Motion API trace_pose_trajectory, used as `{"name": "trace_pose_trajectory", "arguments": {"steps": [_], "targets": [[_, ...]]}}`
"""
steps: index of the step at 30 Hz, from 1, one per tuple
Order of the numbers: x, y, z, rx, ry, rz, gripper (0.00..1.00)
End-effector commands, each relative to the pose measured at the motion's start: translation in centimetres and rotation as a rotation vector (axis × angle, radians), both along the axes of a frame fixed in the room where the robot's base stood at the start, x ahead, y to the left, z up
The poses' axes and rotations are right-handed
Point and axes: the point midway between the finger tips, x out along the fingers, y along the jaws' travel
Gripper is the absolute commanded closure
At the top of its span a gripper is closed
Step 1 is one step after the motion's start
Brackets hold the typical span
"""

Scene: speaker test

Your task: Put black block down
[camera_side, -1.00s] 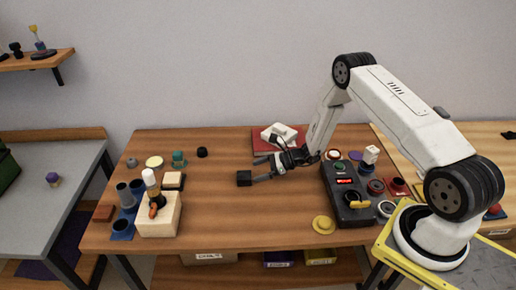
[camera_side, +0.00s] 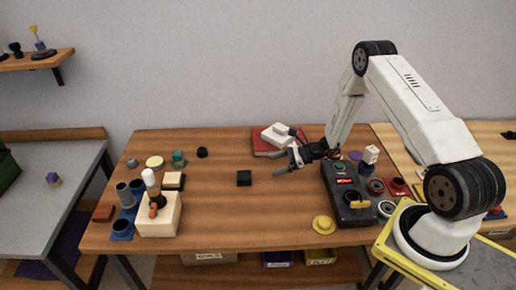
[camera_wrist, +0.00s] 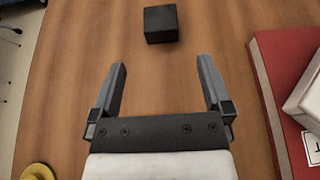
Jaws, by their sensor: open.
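The black block (camera_side: 244,178) sits on the bare middle of the wooden table. It also shows in the wrist view (camera_wrist: 161,24), at the top, beyond my fingertips. My gripper (camera_side: 283,165) is to the right of the block and apart from it. In the wrist view my gripper (camera_wrist: 160,66) has its two grey fingers spread, with only table between them.
A red book (camera_side: 264,147) with a white object on it lies behind my gripper; the book also shows in the wrist view (camera_wrist: 270,95). A dark control box (camera_side: 345,190) and a yellow round piece (camera_side: 323,225) are to the right. A wooden box (camera_side: 160,218) stands left. Table around the block is clear.

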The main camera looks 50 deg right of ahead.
Motion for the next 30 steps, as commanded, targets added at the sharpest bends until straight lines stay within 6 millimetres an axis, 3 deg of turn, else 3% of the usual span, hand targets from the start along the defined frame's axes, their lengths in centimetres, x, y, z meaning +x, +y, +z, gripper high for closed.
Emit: {"name": "trace_pose_trajectory", "arguments": {"steps": [8, 14, 21, 30], "targets": [[-0.1, 0.6, 0.4, -0.021, 0.002, 0.034, 0.0], [-1.1, 3.1, 2.1, -0.118, 0.012, 0.186, 0.0], [-4.4, 7.2, 5.3, -0.345, 0.008, 0.512, 0.0], [-9.4, 10.2, 9.1, -0.683, -0.067, 0.943, 0.0]]}}
